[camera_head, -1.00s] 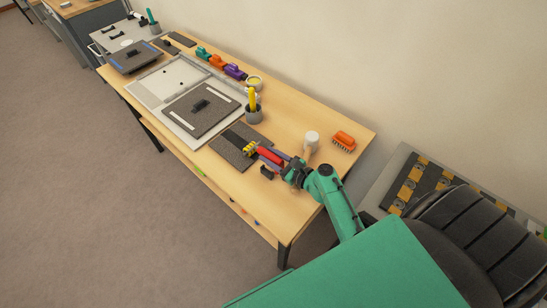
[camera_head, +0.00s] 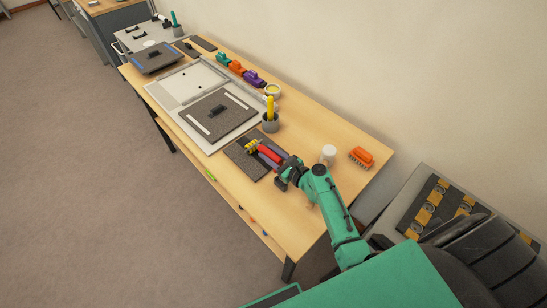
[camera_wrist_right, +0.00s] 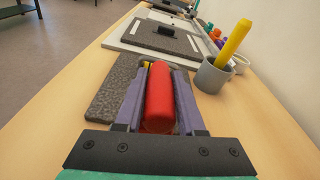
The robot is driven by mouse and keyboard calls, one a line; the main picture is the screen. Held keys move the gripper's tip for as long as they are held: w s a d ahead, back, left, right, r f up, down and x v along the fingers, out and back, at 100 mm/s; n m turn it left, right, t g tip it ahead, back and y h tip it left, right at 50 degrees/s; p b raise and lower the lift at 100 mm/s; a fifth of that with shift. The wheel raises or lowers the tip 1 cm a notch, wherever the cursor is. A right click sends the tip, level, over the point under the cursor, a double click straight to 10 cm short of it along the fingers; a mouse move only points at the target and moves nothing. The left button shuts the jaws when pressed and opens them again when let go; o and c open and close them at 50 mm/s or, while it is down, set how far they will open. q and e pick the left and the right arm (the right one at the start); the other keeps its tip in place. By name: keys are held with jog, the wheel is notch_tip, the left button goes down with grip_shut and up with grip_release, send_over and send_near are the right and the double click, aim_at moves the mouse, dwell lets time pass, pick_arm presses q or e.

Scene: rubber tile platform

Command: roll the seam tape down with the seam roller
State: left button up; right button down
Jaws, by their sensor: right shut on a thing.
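The seam roller, with a red handle (camera_head: 269,155) and a yellow head (camera_head: 252,145), is held in my right gripper (camera_head: 270,152). The purple fingers are shut on both sides of the red handle, which also shows in the right wrist view (camera_wrist_right: 160,98). The yellow head is over the grey rubber tile (camera_head: 238,154) near its far edge. Whether it touches the tile cannot be told. A darker strip runs along the tile, partly hidden by the roller and gripper. In the right wrist view the tile (camera_wrist_right: 107,98) lies left of and under the handle. My left gripper is out of view.
A grey cup (camera_head: 270,125) with a yellow tool stands close behind the tile. A large tile on a pale tray (camera_head: 176,119) lies beyond. The table's front right is clear.

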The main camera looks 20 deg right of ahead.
aim_at(257, 143)
jog(key=shift+s+f, duration=0.1)
jog(key=shift+s, duration=0.05)
jog(key=shift+r+b+x, duration=0.15)
jog(key=shift+b+x, duration=0.05)
jog(key=shift+x, duration=0.7)
jog(key=shift+r+b+x, duration=0.1)
jog(key=shift+b+x, duration=0.05)
jog(key=shift+x, duration=0.7)
jog(key=shift+r+b+x, duration=0.15)
jog(key=shift+b+x, duration=0.15)
jog(key=shift+x, duration=0.6)
jog(key=shift+r+b+x, duration=0.1)
jog(key=shift+b+x, duration=0.15)
jog(key=shift+x, duration=0.65)
jog(key=shift+r, duration=0.1)
notch_tip(257, 143, up, 7)
jog(key=p, duration=0.7)
jog(key=shift+r, duration=0.25)
jog(key=shift+f, duration=0.2)
